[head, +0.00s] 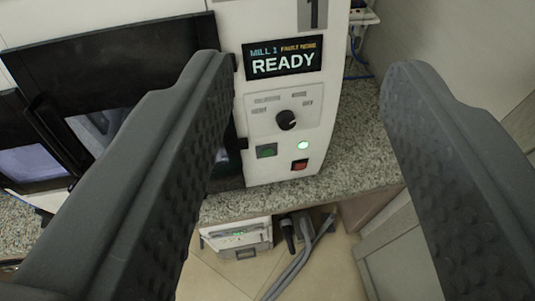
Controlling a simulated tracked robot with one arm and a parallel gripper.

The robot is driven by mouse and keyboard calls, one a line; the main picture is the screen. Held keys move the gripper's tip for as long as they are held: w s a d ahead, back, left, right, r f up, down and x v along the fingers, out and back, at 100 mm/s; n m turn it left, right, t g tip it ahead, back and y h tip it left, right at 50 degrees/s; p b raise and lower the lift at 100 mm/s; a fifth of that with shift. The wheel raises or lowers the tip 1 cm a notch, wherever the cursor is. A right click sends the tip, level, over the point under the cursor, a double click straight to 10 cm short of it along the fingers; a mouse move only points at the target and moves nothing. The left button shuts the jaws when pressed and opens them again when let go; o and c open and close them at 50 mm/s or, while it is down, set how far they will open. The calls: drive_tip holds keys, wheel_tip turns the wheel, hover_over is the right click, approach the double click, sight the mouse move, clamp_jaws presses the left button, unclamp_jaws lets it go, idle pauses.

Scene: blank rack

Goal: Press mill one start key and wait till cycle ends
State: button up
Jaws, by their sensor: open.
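The white control panel of mill one (262,99) stands on the speckled counter, between my fingers in the picture. Its display (283,59) reads "MILL 1" and "READY", with small orange text beside the name. Below are a black rotary knob (287,120), a green square key (266,151), a lit round lamp (303,145) and a red square key (299,165). The key labels are too small to read. My gripper (305,75) is open and empty, its dark fingers wide apart in front of the panel. The left finger hides part of the mill's dark door (110,62).
The speckled grey counter (350,165) has free room right of the mill. A pale wall (450,50) is at the right, with blue cables (355,55) behind the mill. Below the counter, a white device (237,238) and grey hoses (290,270) are on the tiled floor.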

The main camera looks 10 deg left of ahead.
clamp_jaws()
idle(1.5)
